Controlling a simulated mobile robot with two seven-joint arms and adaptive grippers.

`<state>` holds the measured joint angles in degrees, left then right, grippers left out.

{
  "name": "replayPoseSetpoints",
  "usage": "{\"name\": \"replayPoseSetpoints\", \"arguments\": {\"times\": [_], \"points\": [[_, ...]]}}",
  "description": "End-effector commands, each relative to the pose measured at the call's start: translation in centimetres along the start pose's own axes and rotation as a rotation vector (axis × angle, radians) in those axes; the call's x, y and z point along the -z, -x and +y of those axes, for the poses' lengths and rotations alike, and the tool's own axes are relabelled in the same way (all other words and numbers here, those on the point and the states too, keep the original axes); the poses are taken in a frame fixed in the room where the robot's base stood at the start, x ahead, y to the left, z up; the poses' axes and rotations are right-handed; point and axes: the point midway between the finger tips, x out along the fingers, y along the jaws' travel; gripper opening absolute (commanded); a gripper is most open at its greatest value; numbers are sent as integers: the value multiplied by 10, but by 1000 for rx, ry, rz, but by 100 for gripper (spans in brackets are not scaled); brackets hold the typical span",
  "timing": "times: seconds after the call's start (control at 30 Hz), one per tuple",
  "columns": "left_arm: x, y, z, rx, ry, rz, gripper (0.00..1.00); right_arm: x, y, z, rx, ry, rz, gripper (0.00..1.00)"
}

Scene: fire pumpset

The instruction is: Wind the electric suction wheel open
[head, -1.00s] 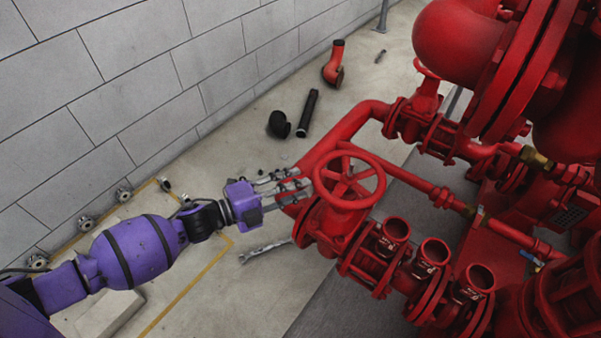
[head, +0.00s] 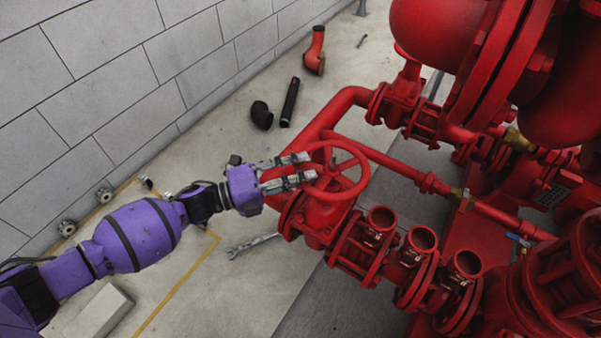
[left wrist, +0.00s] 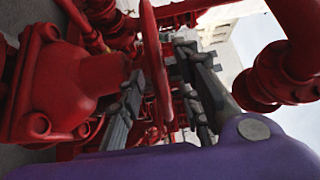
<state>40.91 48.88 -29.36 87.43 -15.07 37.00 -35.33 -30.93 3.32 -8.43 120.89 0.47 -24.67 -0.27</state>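The red suction handwheel (head: 335,172), a spoked ring, lies on top of its red valve in the head view. My left gripper (head: 311,166) comes in from the left and its grey fingers reach over the wheel's left rim. In the left wrist view, the rim (left wrist: 153,55) runs between the finger sets of my left gripper (left wrist: 172,65). The fingers stand apart, with gaps beside the rim, so the gripper looks open around it. Whether any finger touches the rim is unclear. My right gripper is not in view.
Red pump pipework (head: 450,110) fills the right side. Several open red flanged stubs (head: 421,240) stand just right of the wheel. A wrench (head: 252,245), a black pipe (head: 290,102) and a black elbow (head: 261,115) lie on the floor. A grey block wall (head: 120,80) stands left.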

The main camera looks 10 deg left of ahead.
Motion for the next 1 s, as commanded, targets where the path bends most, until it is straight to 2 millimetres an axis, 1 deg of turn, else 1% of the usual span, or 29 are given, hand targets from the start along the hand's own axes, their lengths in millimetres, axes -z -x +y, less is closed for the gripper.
{"name": "replayPoseSetpoints", "arguments": {"times": [0.27, 0.5, 0.83, 1.0], "points": [[0, -2, 0, -1, 1, 0, 32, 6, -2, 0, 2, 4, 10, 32], [0, -2, 0, 0, 1, 0, 0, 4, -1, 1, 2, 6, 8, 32], [0, -2, 0, 0, 3, -1, 0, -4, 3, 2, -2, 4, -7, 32], [2, -2, -1, 1, 4, -21, 0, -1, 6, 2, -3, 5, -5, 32]]}}
